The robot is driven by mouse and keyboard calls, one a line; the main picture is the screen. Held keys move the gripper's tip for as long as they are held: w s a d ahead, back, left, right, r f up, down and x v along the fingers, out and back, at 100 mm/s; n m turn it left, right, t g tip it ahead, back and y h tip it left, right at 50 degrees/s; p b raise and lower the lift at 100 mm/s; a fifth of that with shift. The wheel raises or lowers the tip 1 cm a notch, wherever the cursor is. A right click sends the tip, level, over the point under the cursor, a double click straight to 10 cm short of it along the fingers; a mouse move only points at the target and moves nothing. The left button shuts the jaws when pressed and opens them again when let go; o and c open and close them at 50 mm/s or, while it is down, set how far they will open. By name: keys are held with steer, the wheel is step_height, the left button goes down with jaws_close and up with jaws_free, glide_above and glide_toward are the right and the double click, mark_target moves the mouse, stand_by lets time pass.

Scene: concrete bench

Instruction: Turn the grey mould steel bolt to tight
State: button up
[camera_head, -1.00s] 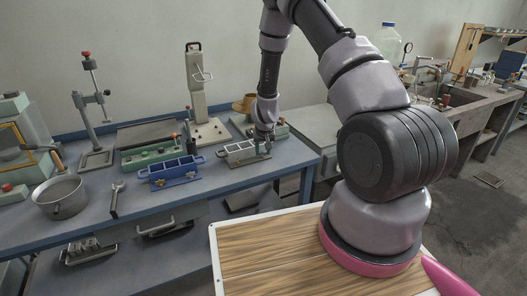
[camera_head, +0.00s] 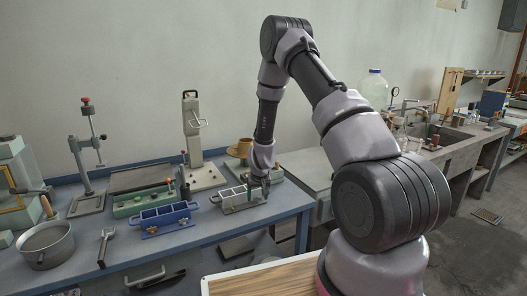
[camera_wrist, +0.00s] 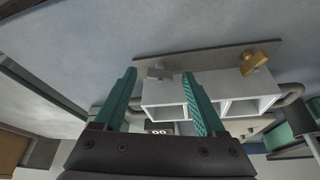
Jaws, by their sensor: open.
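The grey mould (camera_head: 232,203) is an open metal box with compartments near the right end of the blue bench. It also shows in the wrist view (camera_wrist: 165,113), on a flat base plate. The grey steel bolt (camera_wrist: 160,71) stands at one end of its long side, and a brass-coloured bolt (camera_wrist: 254,63) is at the other end. My gripper (camera_wrist: 159,75) is open, with its two green fingers apart and the steel bolt showing between their tips; contact cannot be told. In the head view my gripper (camera_head: 262,184) is at the mould's right end and hides the bolt.
A blue mould (camera_head: 166,218) stands just left of the grey one, with a green mould (camera_head: 142,202) behind it. A tall press stand (camera_head: 193,140) rises behind. A wrench (camera_head: 104,245) and a metal pot (camera_head: 47,246) lie farther left. Bare bench lies in front.

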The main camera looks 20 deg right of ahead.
steer(key=n, duration=0.1)
steer(key=n+y, duration=0.1)
steer(key=shift+d+n, duration=0.3)
steer(key=shift+n, duration=0.1)
steer(key=s+r, duration=0.3)
steer(key=r, duration=0.7)
steer(key=s+r+m, duration=0.1)
steer(key=s+r, duration=0.2)
steer(key=r, duration=0.7)
steer(key=s+r+t, duration=0.1)
steer(key=s+r, duration=0.3)
steer(key=r, duration=0.7)
steer(key=shift+y, duration=0.4)
